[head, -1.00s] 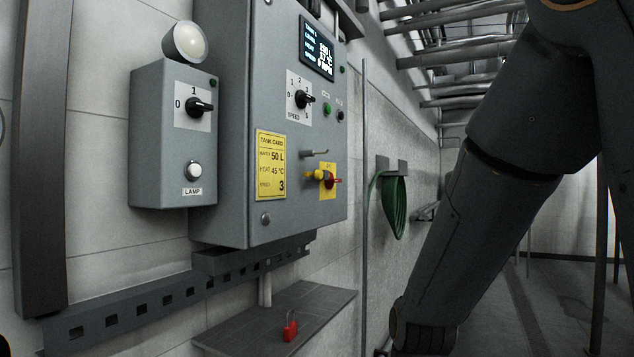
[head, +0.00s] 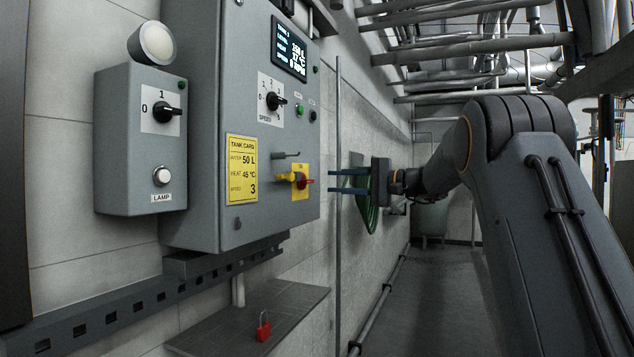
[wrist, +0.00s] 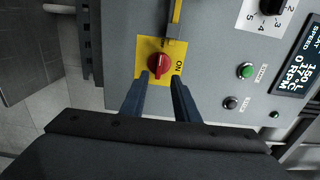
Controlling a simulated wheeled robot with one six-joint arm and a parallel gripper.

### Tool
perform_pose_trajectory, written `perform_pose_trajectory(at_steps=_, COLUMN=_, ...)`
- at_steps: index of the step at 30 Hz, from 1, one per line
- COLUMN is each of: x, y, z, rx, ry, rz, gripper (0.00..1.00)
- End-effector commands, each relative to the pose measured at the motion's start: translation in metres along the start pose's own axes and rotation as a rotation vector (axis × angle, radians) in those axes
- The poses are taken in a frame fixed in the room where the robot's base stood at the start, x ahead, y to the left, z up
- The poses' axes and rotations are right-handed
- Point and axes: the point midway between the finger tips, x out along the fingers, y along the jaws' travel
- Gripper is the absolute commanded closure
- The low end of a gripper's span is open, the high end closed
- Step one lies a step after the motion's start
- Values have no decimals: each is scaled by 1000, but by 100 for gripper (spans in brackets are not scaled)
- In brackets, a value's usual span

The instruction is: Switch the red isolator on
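The red isolator knob (head: 308,182) sits on a yellow plate (head: 299,194) low on the right of the grey control cabinet. In the wrist view the round red knob (wrist: 157,64) is near the middle of its yellow plate (wrist: 144,46), and a sideways ON label (wrist: 179,65) is to its right. My gripper (head: 330,181) faces the plate from the right, with a small gap to the knob in the head view. In the wrist view its two fingers (wrist: 159,84) are apart and empty, with tips just below the knob.
A grey hook (head: 287,155) sticks out above the isolator. A red padlock (head: 264,328) lies on the shelf (head: 290,305) below. The tank card (head: 241,168), speed dial (head: 274,101) and lamp box (head: 140,135) are left or above. A green hose (head: 371,218) hangs behind my gripper.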

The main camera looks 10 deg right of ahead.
Motion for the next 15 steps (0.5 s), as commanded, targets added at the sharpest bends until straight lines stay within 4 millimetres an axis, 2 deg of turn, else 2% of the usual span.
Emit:
perform_pose_trajectory(at_steps=9, x=49, y=0, z=2, rx=2, ry=-2, rz=2, gripper=72)
perform_pose_trajectory(at_steps=15, x=67, y=1, z=1, rx=2, ry=0, rz=3, gripper=72)
